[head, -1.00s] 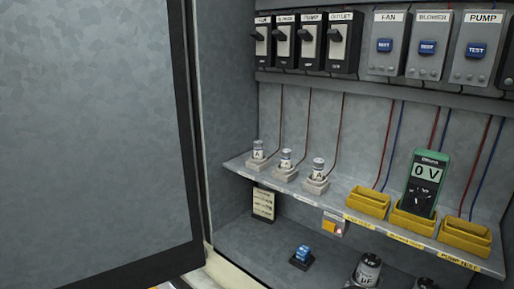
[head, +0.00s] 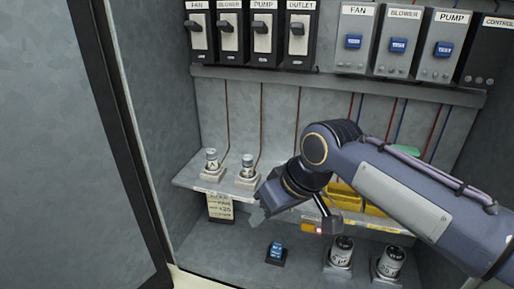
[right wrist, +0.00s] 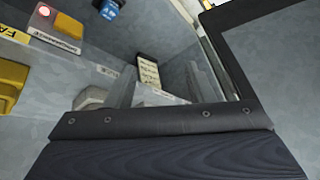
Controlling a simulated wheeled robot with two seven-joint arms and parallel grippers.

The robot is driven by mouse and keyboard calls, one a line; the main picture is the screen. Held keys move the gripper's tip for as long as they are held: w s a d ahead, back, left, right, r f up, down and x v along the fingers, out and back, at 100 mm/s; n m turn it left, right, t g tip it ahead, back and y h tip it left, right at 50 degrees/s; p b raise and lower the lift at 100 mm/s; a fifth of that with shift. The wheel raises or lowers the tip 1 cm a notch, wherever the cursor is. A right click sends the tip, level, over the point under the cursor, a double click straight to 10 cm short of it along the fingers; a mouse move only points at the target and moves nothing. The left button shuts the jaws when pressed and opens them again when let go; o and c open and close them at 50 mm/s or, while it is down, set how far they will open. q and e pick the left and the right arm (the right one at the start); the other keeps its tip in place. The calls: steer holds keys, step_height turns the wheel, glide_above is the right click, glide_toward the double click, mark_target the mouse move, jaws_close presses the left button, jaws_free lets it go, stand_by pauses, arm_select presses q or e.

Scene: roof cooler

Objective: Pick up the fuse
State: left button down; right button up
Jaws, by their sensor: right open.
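Two small pale cylindrical fuses with silver caps stand upright in white holders on the grey shelf (head: 185,180): a left fuse (head: 211,160) and a right fuse (head: 248,164). The third fuse's place is hidden behind my right arm in the head view. My right gripper (head: 262,213) is open, in front of the shelf and just below and right of the right fuse. I see nothing between its fingers. In the right wrist view a pale holder (right wrist: 95,96) shows beside the fingers, but its fuse cannot be made out. My left gripper is out of view.
A blue block (head: 277,250) in a black base and capacitors (head: 342,254) stand on the cabinet floor. Yellow trays (head: 345,200) are partly behind my arm. A paper tag (head: 221,206) hangs below the shelf. The cabinet door (head: 60,150) stands open at left.

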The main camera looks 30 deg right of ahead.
step_height(320, 180, up, 10)
steer(key=n+h+p, duration=0.1)
steer(key=h, duration=0.1)
glide_above(249, 158)
steer(key=s, duration=0.3)
steer(key=shift+w+d+g, duration=0.3)
steer(key=shift+w+d, duration=0.1)
steer(key=x, duration=0.4)
steer(key=p+x, duration=0.1)
steer(key=x, duration=0.2)
steer(key=shift+a+f, duration=0.1)
steer(key=shift+a, duration=0.3)
jaws_close()
